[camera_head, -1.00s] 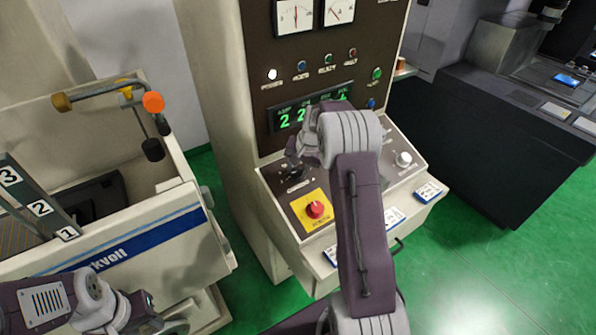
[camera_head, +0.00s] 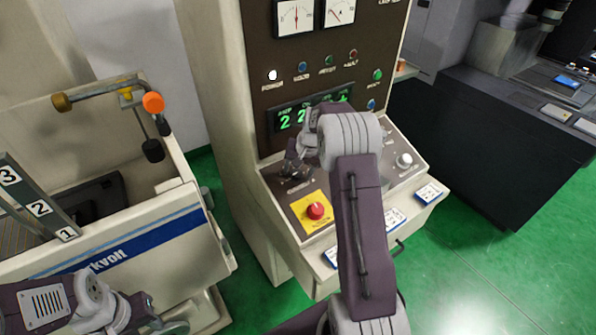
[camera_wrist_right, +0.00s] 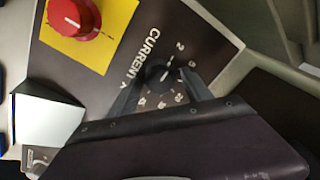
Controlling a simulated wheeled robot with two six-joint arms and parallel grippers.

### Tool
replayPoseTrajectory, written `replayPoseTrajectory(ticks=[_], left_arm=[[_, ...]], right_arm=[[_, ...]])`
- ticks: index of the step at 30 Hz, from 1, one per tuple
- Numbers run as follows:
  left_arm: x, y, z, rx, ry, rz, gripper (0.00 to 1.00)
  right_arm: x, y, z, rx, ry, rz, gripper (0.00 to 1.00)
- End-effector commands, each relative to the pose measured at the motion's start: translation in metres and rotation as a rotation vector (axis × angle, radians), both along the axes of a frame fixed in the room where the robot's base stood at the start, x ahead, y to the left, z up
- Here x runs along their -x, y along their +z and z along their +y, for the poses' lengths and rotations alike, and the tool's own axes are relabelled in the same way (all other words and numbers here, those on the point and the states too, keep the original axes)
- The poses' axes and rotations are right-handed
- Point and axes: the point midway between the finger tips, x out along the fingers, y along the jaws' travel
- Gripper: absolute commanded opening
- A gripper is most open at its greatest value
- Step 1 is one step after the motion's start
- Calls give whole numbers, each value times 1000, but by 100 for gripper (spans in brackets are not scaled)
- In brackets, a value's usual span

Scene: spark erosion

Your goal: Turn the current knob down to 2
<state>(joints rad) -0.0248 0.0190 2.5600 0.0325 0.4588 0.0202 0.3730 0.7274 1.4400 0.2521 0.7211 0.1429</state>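The current knob (camera_wrist_right: 160,75) is a small dark knob with a light pointer line, beside the "CURRENT A" lettering and a ring of numbers. Its pointer is tilted to the upper right, roughly toward the 2. My right gripper (camera_wrist_right: 163,80) has a finger on each side of the knob, seemingly with slight gaps; contact is hard to judge. In the head view the right gripper (camera_head: 293,172) is low over the sloped panel and covers the knob. The green display (camera_head: 285,121) reads 2 at its left. My left gripper (camera_head: 150,312) is at the lower left; its fingers are unclear.
A red emergency button (camera_head: 316,211) on a yellow plate sits just in front of the knob; it also shows in the wrist view (camera_wrist_right: 74,17). A white-grey knob (camera_head: 404,160) is farther right. The machine tank (camera_head: 150,225) stands at the left.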

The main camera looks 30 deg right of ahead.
Motion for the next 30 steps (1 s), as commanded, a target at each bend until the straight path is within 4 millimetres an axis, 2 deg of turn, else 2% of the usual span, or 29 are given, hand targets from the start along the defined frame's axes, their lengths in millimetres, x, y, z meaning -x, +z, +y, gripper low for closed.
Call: replayPoseTrajectory(ticks=[7, 15, 18, 22, 30], left_arm=[[0, -2, 0, 0, 0, 0, 36], [0, -10, 0, 0, 0, 0, 36], [0, -11, 0, 0, 0, 0, 36], [0, -11, 0, 0, 0, 0, 36], [0, -11, 0, 0, 0, 0, 36]], right_arm=[[1, 8, -1, 1, -1, -3, 58], [19, 63, -4, 3, -1, -5, 58], [24, 77, -5, 2, -1, -4, 58], [27, 86, -6, 1, 0, -1, 58], [27, 86, -5, 0, 0, 0, 58]])
